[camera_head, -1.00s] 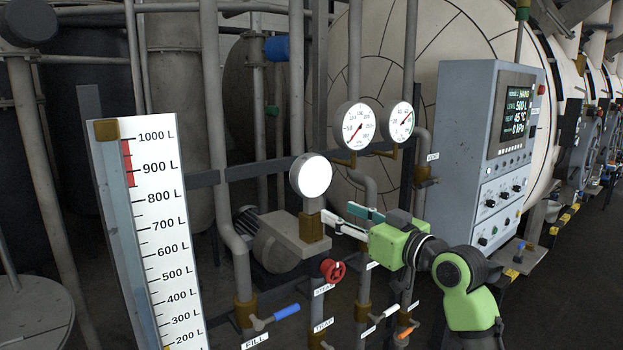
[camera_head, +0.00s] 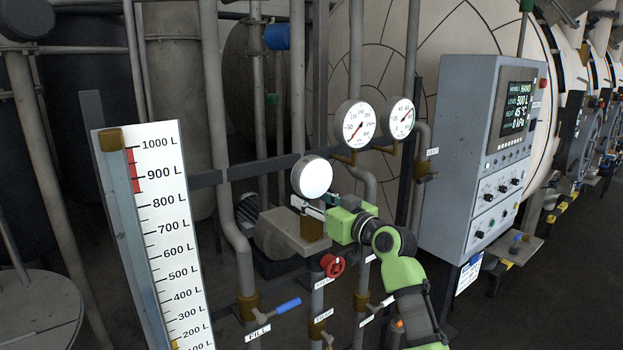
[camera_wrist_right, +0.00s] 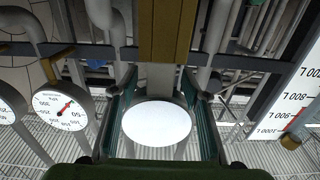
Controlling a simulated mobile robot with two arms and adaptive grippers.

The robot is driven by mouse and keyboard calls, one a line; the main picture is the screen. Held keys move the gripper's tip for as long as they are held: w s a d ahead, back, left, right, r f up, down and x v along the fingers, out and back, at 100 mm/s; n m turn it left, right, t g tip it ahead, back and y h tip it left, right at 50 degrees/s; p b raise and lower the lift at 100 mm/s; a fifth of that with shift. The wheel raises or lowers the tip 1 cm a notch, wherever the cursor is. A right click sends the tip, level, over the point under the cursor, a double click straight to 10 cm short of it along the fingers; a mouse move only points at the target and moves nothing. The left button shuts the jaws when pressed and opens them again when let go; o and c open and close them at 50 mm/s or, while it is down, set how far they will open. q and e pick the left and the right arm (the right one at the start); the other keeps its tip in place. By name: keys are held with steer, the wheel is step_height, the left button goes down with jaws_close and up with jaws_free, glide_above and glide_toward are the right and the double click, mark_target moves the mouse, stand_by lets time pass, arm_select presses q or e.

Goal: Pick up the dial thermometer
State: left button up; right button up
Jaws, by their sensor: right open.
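A round dial with a blank white face (camera_head: 312,177), which looks like the dial thermometer, stands upright on a brass fitting (camera_head: 312,228) on the pipework. Its face shows no readable marks. My right gripper (camera_head: 308,205) is at the lower edge of this dial, by its neck. In the right wrist view the white dial (camera_wrist_right: 157,128) appears between the two green-sided fingers, with a gap on either side. The gripper is open, and I cannot tell whether either finger touches the neck. My left gripper is not in view.
Two gauges with red needles, one (camera_head: 355,124) and another (camera_head: 399,117), stand right of the dial. A red handwheel (camera_head: 332,265) and blue lever (camera_head: 287,306) sit below. A level scale (camera_head: 163,230) stands left, a control cabinet (camera_head: 470,160) right.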

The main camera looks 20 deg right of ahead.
steer(key=shift+w, duration=0.1)
jaws_close()
steer(key=shift+r, duration=0.1)
steer(key=shift+r, duration=0.1)
